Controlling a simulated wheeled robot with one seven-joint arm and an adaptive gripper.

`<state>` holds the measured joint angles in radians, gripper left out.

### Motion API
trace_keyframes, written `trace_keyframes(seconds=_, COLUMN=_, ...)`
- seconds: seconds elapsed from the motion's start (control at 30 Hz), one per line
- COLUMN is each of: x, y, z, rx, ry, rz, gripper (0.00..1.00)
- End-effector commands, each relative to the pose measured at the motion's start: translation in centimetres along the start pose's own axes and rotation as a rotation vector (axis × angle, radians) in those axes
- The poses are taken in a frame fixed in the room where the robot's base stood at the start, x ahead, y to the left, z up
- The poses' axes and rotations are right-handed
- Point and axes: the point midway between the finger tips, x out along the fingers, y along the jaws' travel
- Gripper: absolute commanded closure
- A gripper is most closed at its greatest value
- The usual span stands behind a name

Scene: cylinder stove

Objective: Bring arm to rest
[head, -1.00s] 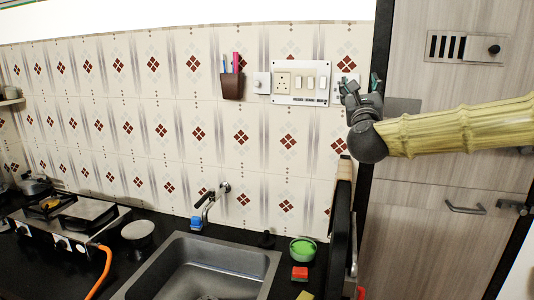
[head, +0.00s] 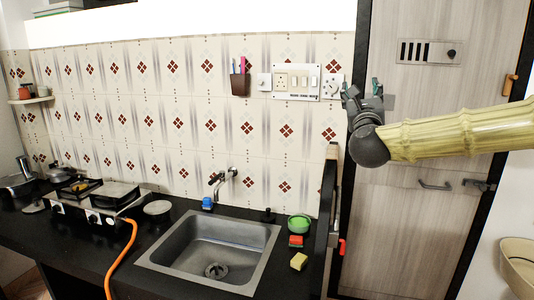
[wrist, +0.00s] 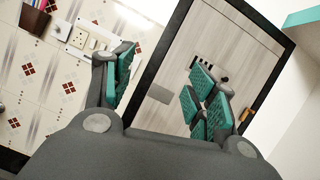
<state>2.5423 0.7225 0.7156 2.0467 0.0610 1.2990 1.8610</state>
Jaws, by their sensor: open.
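My arm reaches in from the right edge of the head view, in a yellow-green ribbed cover. My gripper (head: 362,92) is at its end, raised in front of the border between the tiled wall and the wooden door (head: 410,215). In the wrist view my gripper (wrist: 160,90) shows teal-padded fingers spread wide apart, with nothing between them. It is open and empty. It appears clear of the wall and the door.
A black counter (head: 90,245) holds a sink (head: 175,270), a stove (head: 95,200) with an orange hose (head: 122,255), a green bowl (head: 299,222) and sponges. A switch panel (head: 297,81) is left of my gripper. A beige basin (head: 518,262) stands at lower right.

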Motion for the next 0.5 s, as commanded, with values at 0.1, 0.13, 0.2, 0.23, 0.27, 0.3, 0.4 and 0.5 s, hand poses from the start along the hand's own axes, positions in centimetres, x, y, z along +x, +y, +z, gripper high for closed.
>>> trace_keyframes(seconds=0.1, x=-0.5, y=1.3, z=-1.9, rx=-0.049, ry=0.022, rz=0.027, gripper=0.43)
trace_keyframes(seconds=0.13, x=-0.6, y=1.7, z=-2.4, rx=-0.063, ry=0.028, rz=0.036, gripper=0.43)
trace_keyframes(seconds=0.2, x=-1.0, y=2.5, z=-3.5, rx=-0.099, ry=0.042, rz=0.056, gripper=0.43)
trace_keyframes(seconds=0.23, x=-1.2, y=2.9, z=-4.0, rx=-0.113, ry=0.047, rz=0.064, gripper=0.43)
trace_keyframes(seconds=0.27, x=-1.4, y=3.2, z=-4.5, rx=-0.128, ry=0.053, rz=0.072, gripper=0.43)
trace_keyframes(seconds=0.3, x=-1.7, y=3.7, z=-5.4, rx=-0.152, ry=0.062, rz=0.085, gripper=0.43)
trace_keyframes(seconds=0.4, x=-2.5, y=5.2, z=-7.5, rx=-0.215, ry=0.085, rz=0.123, gripper=0.43)
trace_keyframes(seconds=0.5, x=-3.7, y=7.0, z=-10.3, rx=-0.295, ry=0.113, rz=0.173, gripper=0.43)
